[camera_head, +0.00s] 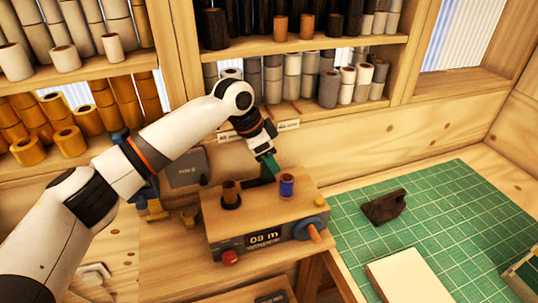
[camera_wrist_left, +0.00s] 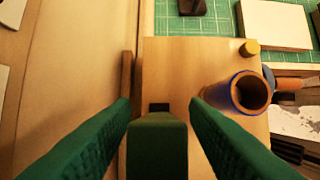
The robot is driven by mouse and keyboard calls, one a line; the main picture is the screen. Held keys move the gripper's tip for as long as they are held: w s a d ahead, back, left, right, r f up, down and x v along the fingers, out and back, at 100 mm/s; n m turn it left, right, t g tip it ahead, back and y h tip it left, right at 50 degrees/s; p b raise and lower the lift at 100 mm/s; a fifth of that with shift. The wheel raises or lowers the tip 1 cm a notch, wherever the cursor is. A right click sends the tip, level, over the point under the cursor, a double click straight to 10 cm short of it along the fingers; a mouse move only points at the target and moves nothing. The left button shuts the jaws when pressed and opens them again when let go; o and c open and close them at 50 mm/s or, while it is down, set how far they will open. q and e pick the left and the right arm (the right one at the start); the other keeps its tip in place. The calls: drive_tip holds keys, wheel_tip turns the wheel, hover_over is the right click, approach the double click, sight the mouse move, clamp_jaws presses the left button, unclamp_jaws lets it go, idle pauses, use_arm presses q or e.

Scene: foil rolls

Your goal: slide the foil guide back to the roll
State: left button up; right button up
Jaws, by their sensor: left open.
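A brown roll (camera_head: 231,193) stands on a dark base at the box's left. My left gripper (camera_head: 270,164) is at the box's back edge, behind and left of the blue roll. In the left wrist view its green fingers (camera_wrist_left: 160,103) are apart. A green block (camera_wrist_left: 158,145) shows between them; I cannot tell whether it is the foil guide. The right gripper is not in view.
A green cutting mat (camera_head: 440,215) lies right of the box, with a dark tool (camera_head: 384,207) and a pale block (camera_head: 411,276) on it. Shelves of rolls (camera_head: 300,80) stand behind. An orange-handled crank (camera_head: 314,234) sticks out at the box's right.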

use_arm(q)
drive_tip(key=shift+w+f, duration=0.1)
clamp_jaws()
drive_tip(key=shift+a+p, duration=0.3)
drive_tip(key=a+p, duration=0.1)
drive_tip(key=s+a, duration=0.1)
drive_tip(key=a+p, duration=0.1)
drive_tip(key=a, duration=0.1)
drive_tip(key=shift+s+r+p, duration=0.2)
drive_tip(key=shift+s+p, duration=0.05)
drive_tip(key=shift+p, duration=0.05)
drive_tip(key=shift+s+a, duration=0.1)
drive_tip(key=shift+a, duration=0.2)
drive_tip(key=shift+d+f, duration=0.1)
drive_tip(key=shift+f, duration=0.05)
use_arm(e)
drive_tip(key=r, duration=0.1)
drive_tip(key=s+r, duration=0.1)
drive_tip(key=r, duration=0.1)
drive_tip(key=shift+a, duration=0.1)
use_arm(q)
unclamp_jaws()
drive_tip(key=shift+a, duration=0.2)
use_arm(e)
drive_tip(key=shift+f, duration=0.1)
